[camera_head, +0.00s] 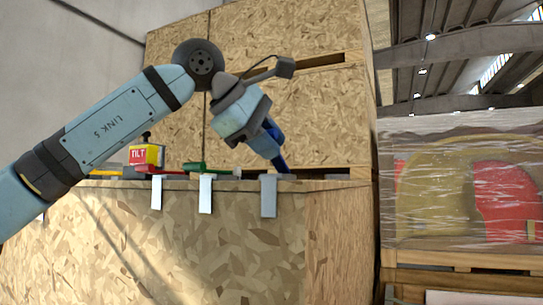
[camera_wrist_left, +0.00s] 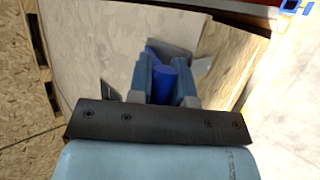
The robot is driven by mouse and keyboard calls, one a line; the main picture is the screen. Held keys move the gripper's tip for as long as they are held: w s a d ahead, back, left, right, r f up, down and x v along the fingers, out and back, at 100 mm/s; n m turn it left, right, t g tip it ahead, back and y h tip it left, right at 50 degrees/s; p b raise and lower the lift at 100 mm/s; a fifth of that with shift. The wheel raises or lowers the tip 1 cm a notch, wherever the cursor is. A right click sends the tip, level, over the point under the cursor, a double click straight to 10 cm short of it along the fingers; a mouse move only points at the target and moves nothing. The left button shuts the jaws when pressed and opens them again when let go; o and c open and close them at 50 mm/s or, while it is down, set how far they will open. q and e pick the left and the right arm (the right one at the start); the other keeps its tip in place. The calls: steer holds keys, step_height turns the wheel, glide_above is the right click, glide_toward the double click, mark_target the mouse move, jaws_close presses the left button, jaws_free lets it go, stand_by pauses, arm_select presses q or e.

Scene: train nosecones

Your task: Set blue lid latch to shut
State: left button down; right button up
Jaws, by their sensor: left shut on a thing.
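The blue lid latch (camera_wrist_left: 163,84) shows in the left wrist view as a blue round handle between my two fingers. My left gripper (camera_wrist_left: 163,88) is shut on it. In the head view my left gripper (camera_head: 279,160) points down at the top edge of the wooden crate (camera_head: 190,245), above the rightmost grey metal strap (camera_head: 268,198). A dark blue piece shows at its tip there, and the rest of the latch is largely hidden by the gripper. I cannot tell the latch's exact angle. My right gripper is in neither view.
A red handle (camera_head: 160,170) and a green handle (camera_head: 205,168) lie on the crate top to the left, with pale straps (camera_head: 205,195) over the front edge. Tall wooden crates (camera_head: 280,40) stand close behind. A wrapped pallet load (camera_head: 450,190) stands to the right.

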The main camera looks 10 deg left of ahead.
arm_select(q)
steer(key=shift+s+f+t+b, duration=0.1)
steer(key=shift+f+t+b, duration=0.2)
steer(key=shift+f+b, duration=0.05)
steer(key=shift+h, duration=0.3)
steer(key=c, duration=1.1)
jaws_free()
steer(key=shift+o, duration=0.2)
steer(key=shift+r, duration=0.1)
